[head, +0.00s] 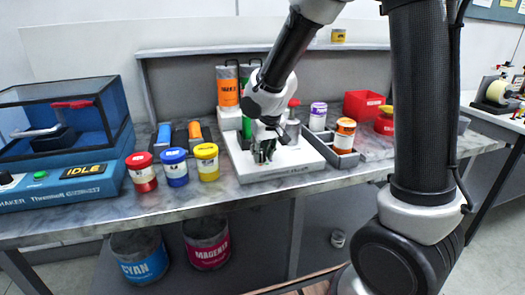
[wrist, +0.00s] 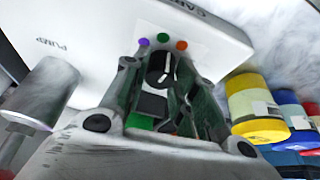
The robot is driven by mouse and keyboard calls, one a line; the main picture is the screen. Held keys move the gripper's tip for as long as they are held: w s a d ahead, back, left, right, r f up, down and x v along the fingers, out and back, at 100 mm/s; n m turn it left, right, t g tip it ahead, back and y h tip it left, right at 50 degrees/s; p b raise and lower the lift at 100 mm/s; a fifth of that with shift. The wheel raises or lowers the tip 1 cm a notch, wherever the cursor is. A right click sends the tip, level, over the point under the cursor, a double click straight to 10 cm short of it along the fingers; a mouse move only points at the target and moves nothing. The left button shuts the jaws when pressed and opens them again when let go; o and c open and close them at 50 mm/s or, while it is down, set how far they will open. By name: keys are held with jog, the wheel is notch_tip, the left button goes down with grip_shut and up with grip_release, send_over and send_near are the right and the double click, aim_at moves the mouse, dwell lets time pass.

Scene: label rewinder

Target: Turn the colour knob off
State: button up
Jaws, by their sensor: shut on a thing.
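The colour knob (wrist: 159,68) is black with a white pointer mark and sits on the white machine base (wrist: 95,60). A purple dot (wrist: 143,41), a green dot (wrist: 162,37) and an orange dot (wrist: 181,45) lie in an arc beside it. The pointer looks roughly towards the green dot; its exact setting is unclear. My gripper (wrist: 157,72) is shut on the knob, one finger on each side. In the head view my gripper (head: 264,153) reaches down at the front of the white base (head: 290,176), hiding the knob.
Red (head: 142,172), blue (head: 174,168) and yellow (head: 207,162) jars stand left of the base. An orange-labelled jar (head: 345,135) stands in a grey tray to the right. A grey cylinder (wrist: 48,92) is close to my gripper's left in the wrist view.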

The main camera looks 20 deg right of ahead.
jog(key=m+h, duration=0.1)
jog(key=m, duration=0.1)
jog(key=m+h, duration=0.1)
jog(key=m, duration=0.2)
jog(key=shift+a+m+g, duration=0.2)
jog(key=shift+m+g, duration=0.1)
jog(key=m, duration=0.2)
jog(key=m+g+h, duration=0.1)
jog(key=m, duration=0.1)
jog(key=shift+w+a+m+h, duration=0.1)
jog(key=shift+m+h, duration=0.2)
jog(key=shift+m, duration=0.4)
jog(key=o, duration=1)
jog(key=shift+r, duration=0.1)
jog(key=v, duration=1.2)
jog(key=shift+a, duration=0.15)
